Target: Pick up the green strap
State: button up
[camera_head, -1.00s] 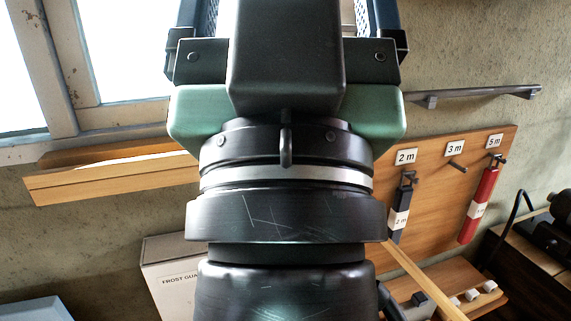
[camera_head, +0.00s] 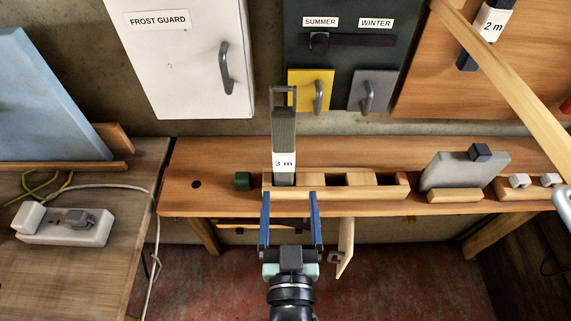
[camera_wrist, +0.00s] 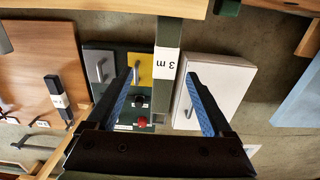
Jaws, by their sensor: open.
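The green strap (camera_head: 284,135) is a dark grey-green upright bundle with a white "3 m" label and a loop at its top. It stands in the left slot of a wooden rack (camera_head: 340,191) on the bench. My gripper (camera_head: 291,197) is open and empty in front of the rack, its blue fingers pointing towards it. In the wrist view the strap (camera_wrist: 178,30) appears upside down and runs between the two fingers of my gripper (camera_wrist: 163,78). Whether the fingers are level with it in depth I cannot tell.
A white "FROST GUARD" cabinet (camera_head: 183,60) and yellow panel (camera_head: 310,92) are behind. A wooden bar (camera_head: 505,80) slants across the upper right.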

aim_at(287, 166)
jog(key=w+p, duration=0.1)
jog(key=w, duration=0.6)
jog(key=shift+w+a+f, duration=0.1)
jog(key=shift+w+a, duration=0.05)
jog(key=shift+w, duration=0.2)
jog(key=w, duration=0.2)
jog(key=w+p, duration=0.1)
jog(key=w, duration=0.1)
jog(key=shift+a+r, duration=0.2)
jog(key=shift+a, duration=0.15)
jog(key=shift+w+f, duration=0.1)
jog(key=shift+w, duration=0.45)
grip_shut()
